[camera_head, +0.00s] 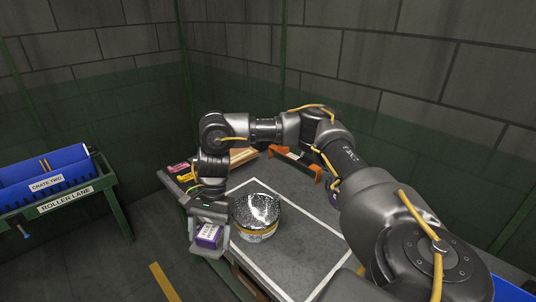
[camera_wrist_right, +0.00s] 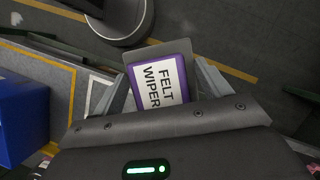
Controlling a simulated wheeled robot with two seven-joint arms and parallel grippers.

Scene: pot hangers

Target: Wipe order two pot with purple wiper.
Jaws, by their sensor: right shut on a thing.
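My right gripper (camera_head: 210,244) is shut on the purple wiper (camera_head: 208,233). In the right wrist view the wiper (camera_wrist_right: 161,83) sits between the two fingers, with a white label reading FELT WIPER. The pot (camera_head: 257,213) is a round metal vessel with a shiny speckled top and a yellow band, standing on the grey table (camera_head: 292,262). The wiper is just left of the pot, near the table's left edge; I cannot tell whether they touch. No order number is readable on the pot. My left gripper is not in view.
Small pink (camera_head: 178,167) and yellow (camera_head: 185,177) items lie at the table's back left. An orange bracket (camera_head: 297,162) stands at the back. A blue crate (camera_head: 45,172) labelled CRATE TWO rests on the green roller lane (camera_head: 70,198) at the left. The table right of the pot looks clear.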

